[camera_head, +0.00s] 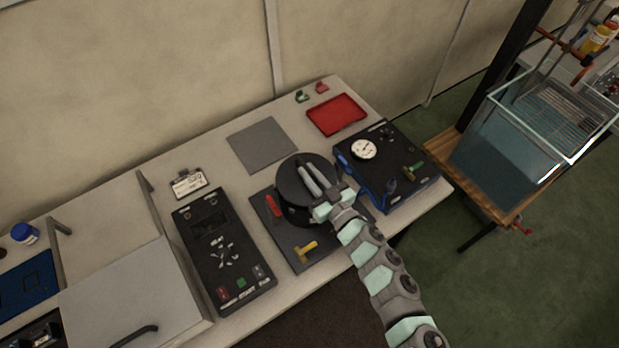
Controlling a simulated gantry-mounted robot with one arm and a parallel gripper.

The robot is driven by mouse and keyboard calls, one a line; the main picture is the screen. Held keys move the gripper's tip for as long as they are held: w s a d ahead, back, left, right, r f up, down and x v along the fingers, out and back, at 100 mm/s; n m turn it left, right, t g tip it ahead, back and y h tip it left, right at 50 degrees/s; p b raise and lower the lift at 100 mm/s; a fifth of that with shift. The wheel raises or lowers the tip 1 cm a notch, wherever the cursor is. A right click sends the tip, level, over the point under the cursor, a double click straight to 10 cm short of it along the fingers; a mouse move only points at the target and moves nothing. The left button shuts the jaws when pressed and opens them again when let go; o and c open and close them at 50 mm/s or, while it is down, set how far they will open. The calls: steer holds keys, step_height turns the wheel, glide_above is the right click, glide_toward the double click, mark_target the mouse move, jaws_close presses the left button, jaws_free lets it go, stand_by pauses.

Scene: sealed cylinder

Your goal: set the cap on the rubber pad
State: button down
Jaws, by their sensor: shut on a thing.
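A round black cap (290,182) lies over a dark cylinder body on a dark base plate (290,249), in the middle of the bench. I cannot tell whether the cap rests on the cylinder or is just above it. My gripper (305,173) reaches over the cap from the lower right and is shut on it; the fingers and arm hide the exact grip and part of the cap. A flat grey square, the rubber pad (261,144), lies bare on the bench behind and left of the cap.
A red tray (337,115) lies at the back right. A black gauge box (385,165) stands close to the right of the cylinder. Red (273,205) and yellow (305,251) handles stick up from the base plate.

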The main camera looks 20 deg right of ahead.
steer(key=shift+a+f, duration=0.1)
steer(key=shift+f, duration=1.05)
steer(key=shift+f, duration=0.1)
steer(key=shift+f, duration=0.1)
steer(key=c, duration=1.5)
jaws_free()
steer(key=shift+o, duration=0.2)
steer(key=shift+f, duration=0.1)
